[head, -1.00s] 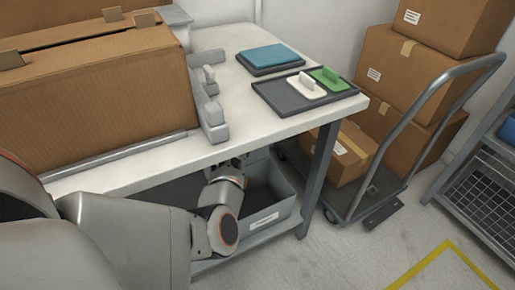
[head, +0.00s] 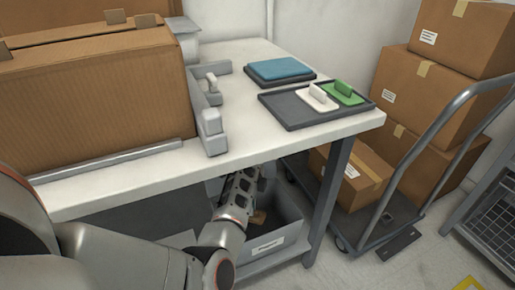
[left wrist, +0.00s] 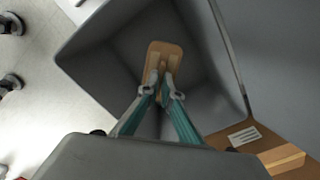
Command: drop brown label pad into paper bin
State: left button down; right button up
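The brown label pad (left wrist: 165,52) shows in the left wrist view as a tan plate with a raised grip, within the opening of the grey paper bin (left wrist: 100,55). My left gripper (left wrist: 164,77) has its fingertips close together on both sides of the grip, and appears shut on it. I cannot tell whether the pad touches the bin floor. In the head view the paper bin (head: 290,232) stands on the shelf under the table. My left gripper (head: 250,200) reaches down into it, with part of the brown pad (head: 259,217) showing. My right gripper is not in view.
The white table (head: 235,62) overhangs the bin, and its leg (head: 330,190) stands at the right. On top are a dark tray (head: 300,116) with white (head: 318,98) and green (head: 344,93) pads, and a blue pad (head: 280,69). A cart (head: 375,220) with cartons is at the right.

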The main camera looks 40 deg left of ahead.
pick_arm(q)
jog(key=c, duration=2.2)
grip_release()
notch_tip(320, 180, up, 8)
jog(key=shift+f, duration=0.2)
